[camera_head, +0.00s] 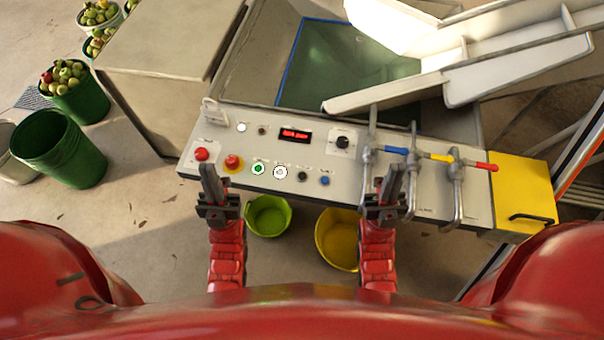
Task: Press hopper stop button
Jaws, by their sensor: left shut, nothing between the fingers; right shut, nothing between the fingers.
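A grey control panel (310,158) lies in front of me with buttons along its front. A red button (201,154) is at the left, then a red mushroom button on a yellow base (233,162). To the right are a green button (258,168), a white button (280,172), a black button (302,175) and a blue button (325,180). The labels are too small to read, so I cannot tell which is the hopper stop. My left gripper (208,170) is shut and empty near the two red buttons. My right gripper (391,170) is shut and empty by the pipes.
Metal pipes with blue, yellow and red valve handles (440,157) rise at the panel's right, beside a yellow box (523,195). A green bowl (268,215) and a yellow bucket (338,238) stand below. Green apple buckets (77,100) are at the far left.

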